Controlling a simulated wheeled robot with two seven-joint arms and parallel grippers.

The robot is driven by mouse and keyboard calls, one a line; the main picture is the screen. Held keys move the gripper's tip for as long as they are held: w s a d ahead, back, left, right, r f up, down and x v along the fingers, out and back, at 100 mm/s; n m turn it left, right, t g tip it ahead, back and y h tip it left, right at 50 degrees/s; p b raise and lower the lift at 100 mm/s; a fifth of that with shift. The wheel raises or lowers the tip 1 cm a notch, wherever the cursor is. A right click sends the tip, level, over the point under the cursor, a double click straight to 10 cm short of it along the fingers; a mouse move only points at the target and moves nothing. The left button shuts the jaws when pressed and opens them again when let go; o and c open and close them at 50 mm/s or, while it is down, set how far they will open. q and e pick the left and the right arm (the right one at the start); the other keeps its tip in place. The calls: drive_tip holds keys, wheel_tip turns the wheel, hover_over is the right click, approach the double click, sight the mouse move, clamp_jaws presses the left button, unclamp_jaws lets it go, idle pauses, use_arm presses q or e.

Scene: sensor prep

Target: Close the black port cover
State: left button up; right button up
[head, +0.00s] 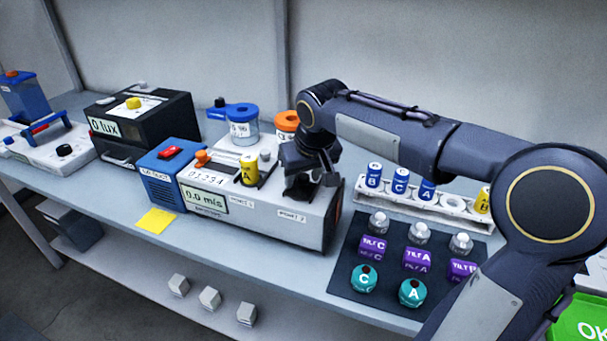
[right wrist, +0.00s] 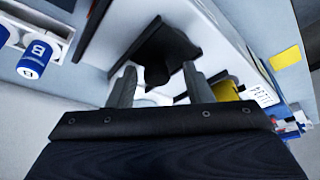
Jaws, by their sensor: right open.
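The black port cover (right wrist: 165,45) shows in the right wrist view as a dark flap on the white bench unit, just beyond and partly between my fingertips. I cannot tell from here whether it is raised or touched. In the head view my right gripper hides the cover's area. The white unit (head: 262,213) has a "0.0 m/s" display and two mount labels on its front. My right gripper (head: 302,188) is over the right part of its top, pointing down. It is open, its two grey fingers (right wrist: 160,70) apart with no object held. My left gripper is not in view.
A yellow cylinder marked A (head: 249,170) stands on the unit, left of my gripper. Behind are a blue-lidded jar (head: 243,128) and an orange-lidded one (head: 286,123). A white rack (head: 405,200) of vials and a dark mat (head: 345,283) with several small items lie to the right.

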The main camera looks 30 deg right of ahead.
drive_tip(key=v, duration=0.7)
drive_tip(key=shift+r+p, duration=0.35)
drive_tip(key=shift+s, duration=0.2)
drive_tip(key=s+a+f+y+p, duration=0.1)
drive_tip(key=s+a+f, duration=0.1)
drive_tip(key=s, duration=0.5)
drive_tip(key=s+a+f+y+p, duration=0.1)
drive_tip(key=s+a+f, duration=0.1)
drive_tip(key=s+f, duration=0.3)
drive_tip(key=s+a+f+m+t+y+p, duration=0.1)
drive_tip(key=s+f, duration=0.3)
drive_tip(key=s, duration=0.5)
drive_tip(key=shift+s+a+f+y, duration=0.3)
drive_tip(key=shift+a+y, duration=0.3)
drive_tip(key=shift+a, duration=0.3)
